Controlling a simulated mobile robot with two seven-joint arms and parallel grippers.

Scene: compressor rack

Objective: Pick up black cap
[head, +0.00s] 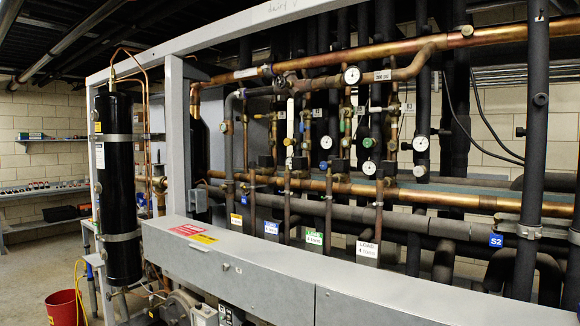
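I cannot single out a black cap in the head view. Many dark pipes and fittings stand in the compressor rack (173,130), and small dark parts among them are too small to tell apart. Neither of my grippers is in view.
A long grey metal box (250,262) runs along the rack's front. A tall black cylinder (118,185) stands at the left. A red bucket (62,309) is on the floor with a yellow hose (78,285) beside it. Wall shelves (45,190) hold small items. Floor at far left is clear.

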